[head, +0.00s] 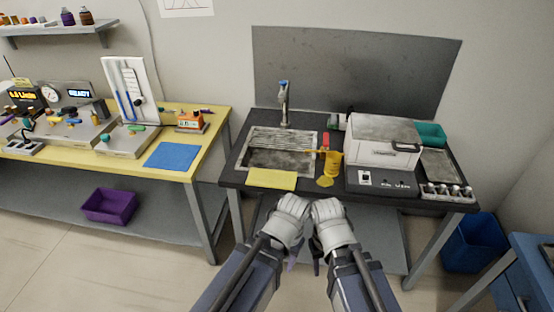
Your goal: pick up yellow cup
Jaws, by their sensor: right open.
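The yellow cup (333,163) stands upright on the dark sink counter, to the right of the basin and left of the white machine. A flat yellow piece (325,181) lies just in front of it. My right gripper (317,264) is open and hangs in front of the counter, below its front edge in the picture and apart from the cup. My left gripper (292,264) is beside it on the left, mostly hidden behind my arm, so its jaws are unclear. Neither is seen touching the cup.
The sink (252,160) with its faucet (284,103) is left of the cup. A red item (325,141) is close behind it. A white machine (382,150) stands close on the right. A yellow cloth (272,179) lies at the front edge. A blue bin (473,245) is at floor right.

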